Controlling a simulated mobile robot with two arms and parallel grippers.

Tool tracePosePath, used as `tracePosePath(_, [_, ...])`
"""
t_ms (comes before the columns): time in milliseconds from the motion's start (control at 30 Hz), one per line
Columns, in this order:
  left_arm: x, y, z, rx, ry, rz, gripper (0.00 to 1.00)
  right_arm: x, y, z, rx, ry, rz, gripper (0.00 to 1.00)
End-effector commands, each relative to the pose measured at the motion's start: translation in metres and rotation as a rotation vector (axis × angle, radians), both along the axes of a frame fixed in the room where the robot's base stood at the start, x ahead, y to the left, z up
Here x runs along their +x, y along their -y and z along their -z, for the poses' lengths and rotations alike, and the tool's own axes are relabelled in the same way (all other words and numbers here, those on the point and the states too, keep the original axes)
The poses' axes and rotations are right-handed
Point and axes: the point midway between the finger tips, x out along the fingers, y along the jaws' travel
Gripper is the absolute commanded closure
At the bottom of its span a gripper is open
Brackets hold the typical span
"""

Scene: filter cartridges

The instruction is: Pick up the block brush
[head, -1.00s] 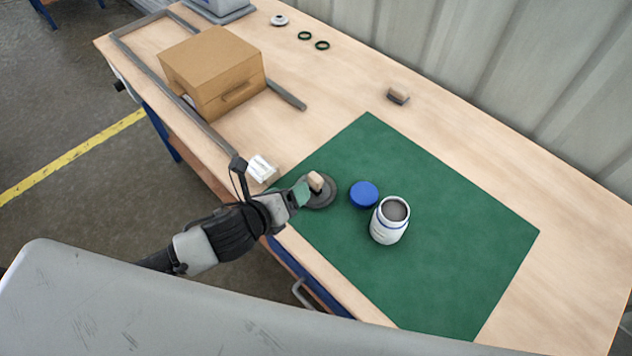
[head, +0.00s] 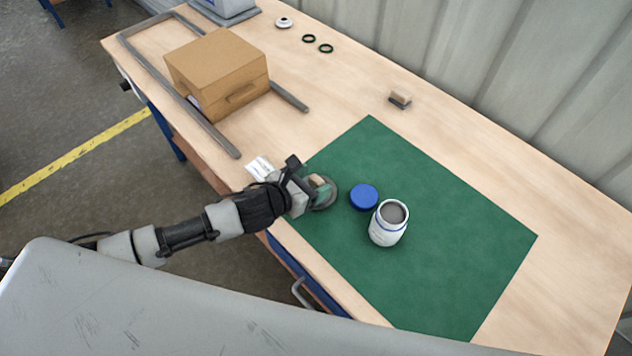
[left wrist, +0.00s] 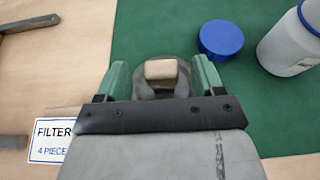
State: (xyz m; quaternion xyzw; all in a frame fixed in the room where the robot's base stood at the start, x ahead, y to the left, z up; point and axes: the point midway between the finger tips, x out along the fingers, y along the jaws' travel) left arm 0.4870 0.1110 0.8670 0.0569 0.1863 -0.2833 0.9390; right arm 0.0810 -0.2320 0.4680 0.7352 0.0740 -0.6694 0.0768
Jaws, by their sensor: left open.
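A small wooden block with a dark underside, which looks like the block brush (head: 400,97), lies on the bare table beyond the mat. My left gripper (head: 314,189) is far from it, at the mat's left edge. That gripper is open, its green fingers on either side of a pale wooden block-shaped grip (left wrist: 161,69) that stands on a dark round disc (head: 331,196). I cannot tell whether the fingers touch the grip. The lower part of the disc is hidden by the gripper in the left wrist view. My right gripper is not in view.
On the green mat (head: 440,250) stand a blue lid (head: 363,197) and an open white jar (head: 388,223), right of the gripper. A white label (left wrist: 50,141) lies near the gripper. The mat's right side is clear.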

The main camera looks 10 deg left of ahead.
Motion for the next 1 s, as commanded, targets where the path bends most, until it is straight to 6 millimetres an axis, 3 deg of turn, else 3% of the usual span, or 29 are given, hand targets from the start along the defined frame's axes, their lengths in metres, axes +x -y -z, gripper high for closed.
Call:
tracePosePath(200, [0.022,0.016,0.008,-0.004,-0.001,-0.002,0.32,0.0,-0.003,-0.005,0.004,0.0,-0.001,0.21])
tracePosePath(500, [0.025,0.018,0.011,-0.001,0.0,0.0,0.32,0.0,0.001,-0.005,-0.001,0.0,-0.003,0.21])
tracePosePath(833, [0.025,0.018,0.011,-0.002,-0.001,-0.001,0.82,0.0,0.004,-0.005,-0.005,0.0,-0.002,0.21])
tracePosePath(1000, [0.025,0.018,0.01,-0.002,-0.001,-0.001,0.86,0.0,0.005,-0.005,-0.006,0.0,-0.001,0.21])
